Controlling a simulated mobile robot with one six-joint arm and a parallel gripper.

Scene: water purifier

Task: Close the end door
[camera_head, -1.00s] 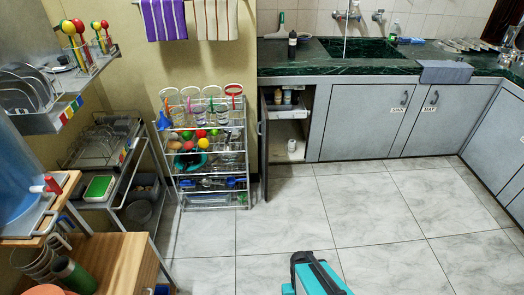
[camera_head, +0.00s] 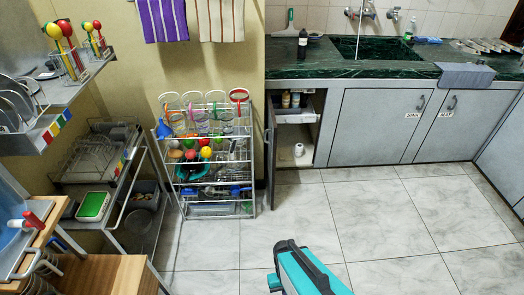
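The end door (camera_head: 271,155) stands open at the left end of the grey cabinet row under the sink counter. It is swung out toward me and seen nearly edge-on, beside the wire rack. Its open compartment (camera_head: 290,135) shows a shelf with small bottles and a white roll (camera_head: 298,150) on the floor of it. A teal and black part of my arm shows at the bottom edge of the view, well short of the door. My gripper's fingers are not in view.
A wire rack (camera_head: 215,190) with jars, fruit and utensils stands close left of the door. The tiled floor (camera_head: 370,220) in front of the cabinets is clear. Two closed doors, labelled SINK (camera_head: 411,125) and MAT (camera_head: 446,120), are to the right. Shelving stands at far left.

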